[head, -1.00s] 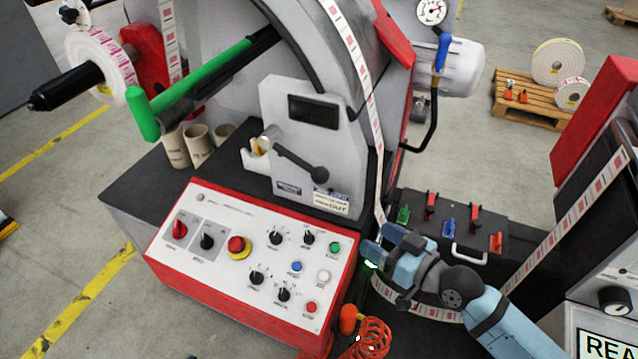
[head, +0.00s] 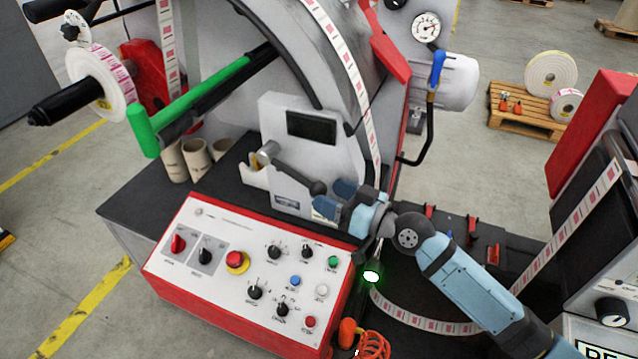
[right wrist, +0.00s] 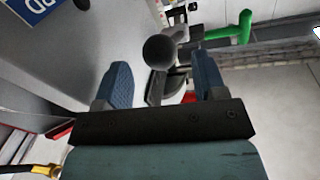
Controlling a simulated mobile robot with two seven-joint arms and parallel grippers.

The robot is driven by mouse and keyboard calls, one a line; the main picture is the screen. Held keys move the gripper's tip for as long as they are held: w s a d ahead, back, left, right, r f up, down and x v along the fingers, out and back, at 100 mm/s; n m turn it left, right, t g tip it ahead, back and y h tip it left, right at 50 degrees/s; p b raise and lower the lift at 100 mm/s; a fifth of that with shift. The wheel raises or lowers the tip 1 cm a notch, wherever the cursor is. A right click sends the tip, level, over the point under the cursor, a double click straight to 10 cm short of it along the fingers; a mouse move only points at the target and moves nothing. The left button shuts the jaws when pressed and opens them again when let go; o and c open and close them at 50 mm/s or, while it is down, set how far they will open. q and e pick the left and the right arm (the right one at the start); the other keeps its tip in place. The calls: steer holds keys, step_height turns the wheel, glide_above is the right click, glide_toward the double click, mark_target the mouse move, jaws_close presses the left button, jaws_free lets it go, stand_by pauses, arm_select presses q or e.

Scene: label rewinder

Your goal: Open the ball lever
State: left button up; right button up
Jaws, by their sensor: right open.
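The ball lever is a dark arm ending in a black ball (head: 318,188), on the grey upright housing (head: 300,160) behind the control panel. It points down and to the right from a metal hub (head: 267,152). My right gripper (head: 334,197) is open, its blue fingers just right of the ball. In the right wrist view the ball (right wrist: 160,52) shows between the two fingertips (right wrist: 160,64), or just beyond them; neither finger visibly touches it. My left gripper is not in view.
The red-edged control panel (head: 250,262) with knobs and buttons lies in front. A green-handled bar (head: 190,95) juts out at upper left. A label strip (head: 352,85) runs down close to my right gripper.

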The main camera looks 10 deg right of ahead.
mark_target(326, 192)
steer(key=shift+x, duration=1.85)
jaws_close()
steer(key=shift+r+p, duration=0.1)
steer(key=shift+p, duration=0.25)
